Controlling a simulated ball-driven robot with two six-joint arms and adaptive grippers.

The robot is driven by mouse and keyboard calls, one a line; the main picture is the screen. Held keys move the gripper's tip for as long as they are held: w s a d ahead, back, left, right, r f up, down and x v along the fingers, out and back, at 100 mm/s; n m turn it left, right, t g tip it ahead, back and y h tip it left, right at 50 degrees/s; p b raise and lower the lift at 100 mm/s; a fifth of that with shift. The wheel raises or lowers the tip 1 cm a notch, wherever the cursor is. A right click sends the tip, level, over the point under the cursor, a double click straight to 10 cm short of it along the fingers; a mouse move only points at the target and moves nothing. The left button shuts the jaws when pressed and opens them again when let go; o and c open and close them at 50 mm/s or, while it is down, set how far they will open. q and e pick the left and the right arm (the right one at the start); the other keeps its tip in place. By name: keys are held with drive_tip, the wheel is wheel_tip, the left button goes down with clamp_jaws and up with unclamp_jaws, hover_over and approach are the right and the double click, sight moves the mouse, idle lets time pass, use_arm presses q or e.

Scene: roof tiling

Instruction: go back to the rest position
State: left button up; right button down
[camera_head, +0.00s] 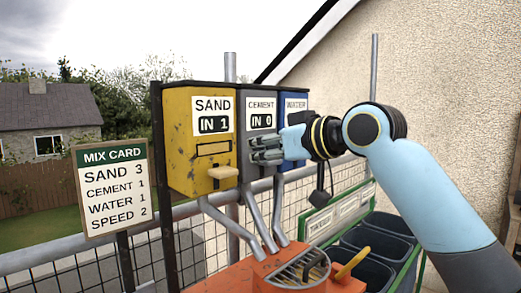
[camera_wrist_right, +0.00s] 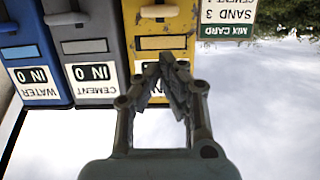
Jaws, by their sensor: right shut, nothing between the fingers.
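My right gripper (camera_head: 256,150) is shut and empty, its fingers pointing left in front of the grey cement dispenser (camera_head: 262,92). In the right wrist view, which is upside down, its fingertips (camera_wrist_right: 167,68) meet in front of the yellow sand dispenser (camera_wrist_right: 160,28). That dispenser also shows in the head view (camera_head: 200,154), its label reading IN 1. The cement label reads IN 0. The blue water dispenser (camera_head: 302,92) is partly hidden by my gripper in the head view; its label reads IN 0 in the wrist view. My left gripper is out of view.
A mix card (camera_head: 113,190) on a post reads sand 3, cement 1, water 1, speed 2. Grey chutes (camera_head: 232,228) lead down to an orange mixer (camera_head: 235,278) with a grate. Dark bins (camera_head: 365,265) stand at the lower right. A railing (camera_head: 50,254) crosses the front.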

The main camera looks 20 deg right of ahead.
idle(0.4)
